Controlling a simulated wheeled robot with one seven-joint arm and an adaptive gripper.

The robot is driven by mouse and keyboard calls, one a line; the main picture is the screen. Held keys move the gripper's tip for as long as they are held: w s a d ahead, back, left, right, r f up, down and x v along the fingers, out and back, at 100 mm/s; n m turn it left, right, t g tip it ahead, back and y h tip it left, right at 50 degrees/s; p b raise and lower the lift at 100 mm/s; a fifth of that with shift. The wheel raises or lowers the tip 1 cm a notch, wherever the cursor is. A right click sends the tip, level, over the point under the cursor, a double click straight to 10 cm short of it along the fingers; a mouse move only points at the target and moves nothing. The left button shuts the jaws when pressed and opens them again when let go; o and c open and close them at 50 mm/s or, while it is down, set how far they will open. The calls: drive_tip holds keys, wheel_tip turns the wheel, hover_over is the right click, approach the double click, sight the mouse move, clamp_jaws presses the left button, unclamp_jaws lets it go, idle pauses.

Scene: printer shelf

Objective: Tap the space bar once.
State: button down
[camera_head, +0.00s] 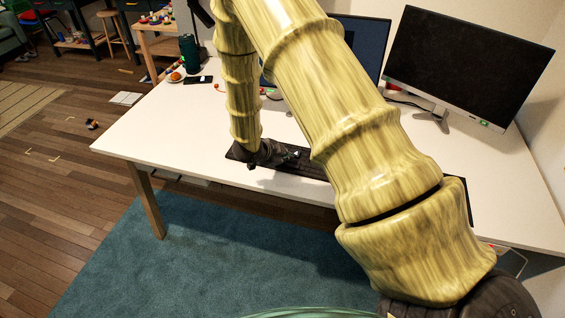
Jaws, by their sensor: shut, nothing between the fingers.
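A black keyboard (312,166) lies on the white desk (150,125). I cannot make out the space bar. My gripper (292,156) is dark, small in the picture, and over the left part of the keyboard. It is shut with nothing in it. I cannot tell whether its tips touch the keys.
A monitor (465,68) stands at the back right, and a second screen (366,42) is partly behind my arm. A dark green container (189,52), a plate with food (175,77) and a phone (198,80) are at the back left. The desk's left side is clear.

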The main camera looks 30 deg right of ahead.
sight(285, 164)
drive_tip(key=shift+r+p, duration=0.35)
drive_tip(key=shift+r, duration=0.3)
drive_tip(key=shift+r+p, duration=1.9)
drive_tip(key=shift+r, duration=0.6)
